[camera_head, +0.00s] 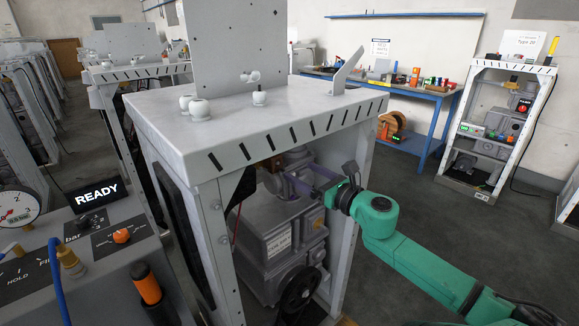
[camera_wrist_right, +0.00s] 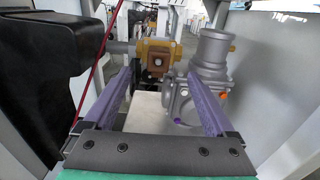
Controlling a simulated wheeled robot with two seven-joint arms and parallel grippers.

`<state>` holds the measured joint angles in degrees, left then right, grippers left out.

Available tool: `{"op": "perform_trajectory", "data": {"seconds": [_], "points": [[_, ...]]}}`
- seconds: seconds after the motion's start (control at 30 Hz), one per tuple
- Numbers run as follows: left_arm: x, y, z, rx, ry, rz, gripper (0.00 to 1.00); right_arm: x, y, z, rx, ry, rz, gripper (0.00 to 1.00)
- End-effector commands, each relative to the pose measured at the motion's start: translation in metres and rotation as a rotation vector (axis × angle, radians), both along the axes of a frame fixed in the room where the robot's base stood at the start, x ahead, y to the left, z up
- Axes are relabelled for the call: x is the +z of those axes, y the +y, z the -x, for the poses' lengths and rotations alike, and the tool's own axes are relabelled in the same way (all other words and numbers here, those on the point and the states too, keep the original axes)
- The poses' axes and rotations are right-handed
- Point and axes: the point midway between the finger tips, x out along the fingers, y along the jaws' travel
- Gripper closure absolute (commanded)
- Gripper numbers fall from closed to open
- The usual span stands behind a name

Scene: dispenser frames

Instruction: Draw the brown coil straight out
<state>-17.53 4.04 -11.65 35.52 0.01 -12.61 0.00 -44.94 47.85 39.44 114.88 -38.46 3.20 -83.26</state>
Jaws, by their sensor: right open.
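The brown coil (camera_wrist_right: 156,62), a yellow-brown block with a darker square front face, sits on grey metal fittings inside the frame. It shows in the right wrist view, at the upper middle. My right gripper (camera_wrist_right: 161,76) is open, with its two purple fingers pointing toward the coil, one on each side of it in that view. I cannot tell whether the fingertips reach it. My left gripper is not in view.
A grey valve body (camera_wrist_right: 209,85) stands close to the right finger. A black part (camera_wrist_right: 40,70) and a red cable (camera_wrist_right: 92,75) are at the left. A grey housing (camera_head: 280,240) and black handwheel (camera_head: 299,289) lie below the gripper. The frame's posts narrow the opening.

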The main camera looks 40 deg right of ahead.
Motion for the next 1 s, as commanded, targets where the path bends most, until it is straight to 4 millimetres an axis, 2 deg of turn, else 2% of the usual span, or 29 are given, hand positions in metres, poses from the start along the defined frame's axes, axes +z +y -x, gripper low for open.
{"op": "perform_trajectory", "data": {"seconds": [0.2, 0.4, 0.63, 0.93, 0.97, 1.0], "points": [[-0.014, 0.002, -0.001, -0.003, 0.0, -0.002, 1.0, -0.001, -0.001, -0.056, 0.002, -0.005, 0.002, 0.1], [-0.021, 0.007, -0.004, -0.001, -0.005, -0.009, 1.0, 0.001, -0.003, -0.09, -0.003, -0.005, -0.003, 0.1], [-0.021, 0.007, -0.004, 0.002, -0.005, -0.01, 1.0, 0.0, -0.004, -0.111, -0.003, -0.002, -0.007, 0.1], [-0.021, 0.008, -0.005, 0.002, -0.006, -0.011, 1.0, -0.001, -0.003, -0.114, -0.003, 0.001, -0.006, 0.1], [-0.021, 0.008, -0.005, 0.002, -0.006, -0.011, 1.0, -0.001, -0.003, -0.114, -0.003, 0.001, -0.006, 0.14], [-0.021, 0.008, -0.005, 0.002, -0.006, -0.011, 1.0, -0.001, -0.003, -0.114, -0.002, 0.001, -0.006, 0.29]]}}
